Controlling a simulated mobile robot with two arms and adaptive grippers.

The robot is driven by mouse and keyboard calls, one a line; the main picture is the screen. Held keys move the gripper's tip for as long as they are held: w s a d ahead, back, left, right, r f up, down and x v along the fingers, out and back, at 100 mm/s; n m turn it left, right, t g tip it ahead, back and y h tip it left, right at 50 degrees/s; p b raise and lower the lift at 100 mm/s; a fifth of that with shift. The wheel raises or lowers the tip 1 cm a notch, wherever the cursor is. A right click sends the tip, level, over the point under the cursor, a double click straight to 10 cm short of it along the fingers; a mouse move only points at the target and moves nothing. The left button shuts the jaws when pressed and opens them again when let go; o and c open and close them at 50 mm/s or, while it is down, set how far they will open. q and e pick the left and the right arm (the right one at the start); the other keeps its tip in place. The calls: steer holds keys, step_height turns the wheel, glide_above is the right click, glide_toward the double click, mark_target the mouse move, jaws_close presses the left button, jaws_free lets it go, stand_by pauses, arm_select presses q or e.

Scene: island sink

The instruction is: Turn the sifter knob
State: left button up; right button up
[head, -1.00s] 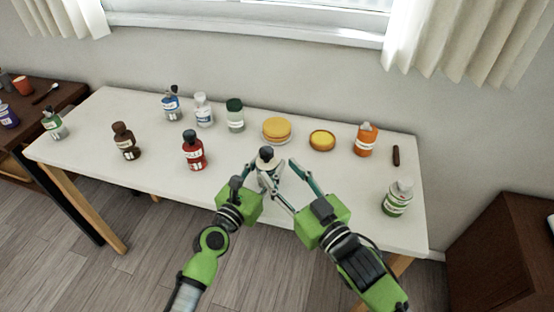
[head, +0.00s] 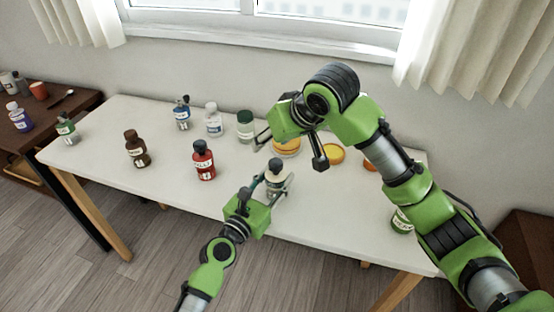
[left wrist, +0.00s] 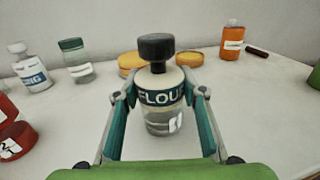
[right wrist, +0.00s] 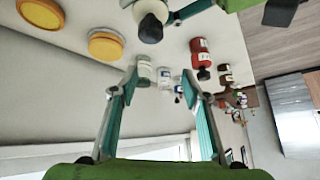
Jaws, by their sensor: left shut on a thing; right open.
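The sifter (head: 275,183) is a clear jar labelled FLOUR with a dark knob (head: 275,165) on top, standing near the table's front edge. My left gripper (head: 274,185) is shut on its body; the left wrist view shows the jaws on both sides of the label (left wrist: 160,96) and the knob (left wrist: 156,46) free above. My right gripper (head: 291,151) is open and empty, raised behind the sifter over the yellow lids. In the right wrist view the sifter's knob (right wrist: 150,28) is at the top edge, outside the open jaws (right wrist: 159,75).
A red bottle (head: 203,161) and a brown bottle (head: 137,149) stand left of the sifter. Several bottles stand behind. Yellow round things (head: 333,154) lie at the back. My right arm covers much of the table's right side. The front left table surface (head: 110,170) is clear.

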mark_target(276, 162)
steer(key=s+d+r+g+h, duration=0.2)
steer(key=s+d+r, duration=0.1)
steer(key=s+r, duration=0.15)
steer(key=x, duration=1.2)
steer(key=shift+w+d, duration=0.1)
steer(key=shift+d, duration=0.15)
steer(key=c, duration=1.1)
